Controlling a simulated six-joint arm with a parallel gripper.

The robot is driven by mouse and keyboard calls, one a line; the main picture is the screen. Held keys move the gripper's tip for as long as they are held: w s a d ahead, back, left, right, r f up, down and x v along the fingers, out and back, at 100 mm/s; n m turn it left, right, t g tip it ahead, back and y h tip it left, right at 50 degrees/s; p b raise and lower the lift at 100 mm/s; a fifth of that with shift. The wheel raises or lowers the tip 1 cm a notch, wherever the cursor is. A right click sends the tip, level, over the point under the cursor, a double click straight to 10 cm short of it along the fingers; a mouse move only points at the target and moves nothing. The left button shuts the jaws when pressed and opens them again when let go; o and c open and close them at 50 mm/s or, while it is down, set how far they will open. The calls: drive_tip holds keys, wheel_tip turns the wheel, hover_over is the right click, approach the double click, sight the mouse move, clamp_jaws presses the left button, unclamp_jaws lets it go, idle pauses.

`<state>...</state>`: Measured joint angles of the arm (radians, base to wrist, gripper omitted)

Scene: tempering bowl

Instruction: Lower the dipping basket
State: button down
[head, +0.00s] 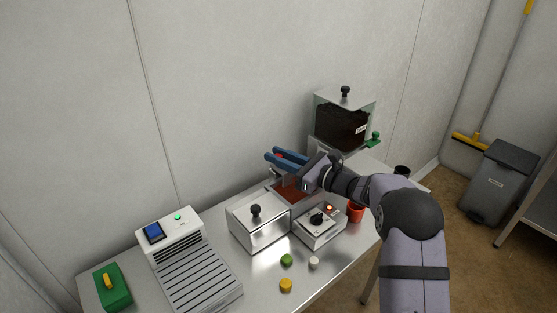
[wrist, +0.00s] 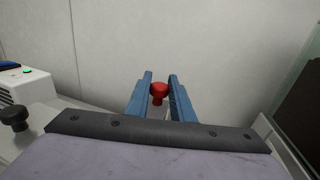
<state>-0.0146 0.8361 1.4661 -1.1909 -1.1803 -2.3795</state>
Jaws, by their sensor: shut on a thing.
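My gripper (head: 270,156) is at the back of the table, above the tank of brown chocolate (head: 287,190). Its blue fingers also show in the wrist view (wrist: 160,80), shut on a red knob (wrist: 159,92), which I take to be the dipping basket's handle. The knob stands upright between the fingers. The basket itself cannot be made out; the gripper and the tank's edge hide what is below the knob. I cannot tell how deep the basket is.
A lidded steel box (head: 258,222) stands left of the tank, a dial unit (head: 319,228) in front. A clear hopper (head: 342,120) with dark contents and a red cup (head: 355,211) are right. A slatted white unit (head: 190,262) is left. Small coloured pieces (head: 286,285) lie in front.

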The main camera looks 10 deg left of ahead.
drive_tip(key=shift+f, duration=0.4)
drive_tip(key=c, duration=1.5)
unclamp_jaws()
drive_tip(key=shift+c, duration=0.2)
drive_tip(key=shift+r, duration=0.1)
drive_tip(key=shift+d, duration=0.15)
drive_tip(key=b+v, duration=0.2)
drive_tip(key=v, duration=0.5)
drive_tip(key=shift+s, duration=0.15)
